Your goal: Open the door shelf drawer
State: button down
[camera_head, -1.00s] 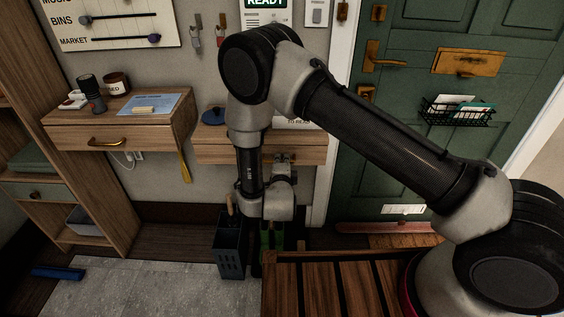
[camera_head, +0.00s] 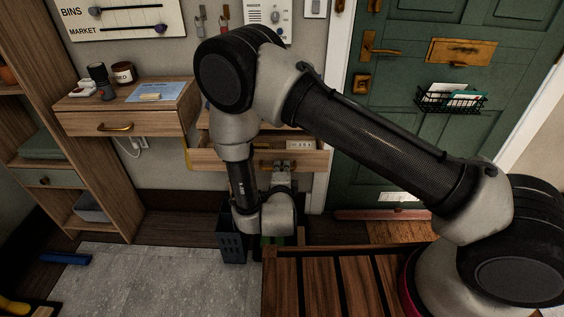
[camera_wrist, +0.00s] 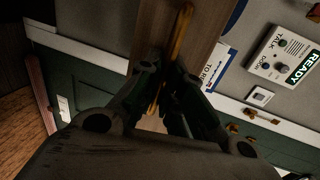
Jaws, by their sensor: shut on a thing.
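The door shelf drawer (camera_head: 318,160) is a pale wooden drawer under the small wall shelf left of the green door. It stands partly pulled out, with its open top showing and a pale item (camera_head: 300,145) inside. My gripper (camera_head: 281,166) is at its front, partly hidden by my arm. In the wrist view my gripper (camera_wrist: 172,88) is shut on the brass handle (camera_wrist: 181,40), a long bar running between the dark fingers. The drawer front (camera_wrist: 152,35) fills the space behind the handle. Much of the shelf is behind my arm.
A wooden bench (camera_head: 318,280) stands in front, below my arm. A dark blue basket (camera_head: 232,247) is on the floor below the drawer. Another drawer unit (camera_head: 125,122) is on the wall at left. The green door (camera_head: 400,150) with a wire rack (camera_head: 452,103) is at right.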

jog(key=shift+f+v, duration=0.2)
jog(key=shift+v, duration=0.9)
jog(key=shift+f+v, duration=0.25)
jog(key=shift+v, duration=0.8)
jog(key=shift+s, duration=0.1)
jog(key=c, duration=1.5)
grip_release()
jog(key=shift+c, duration=0.2)
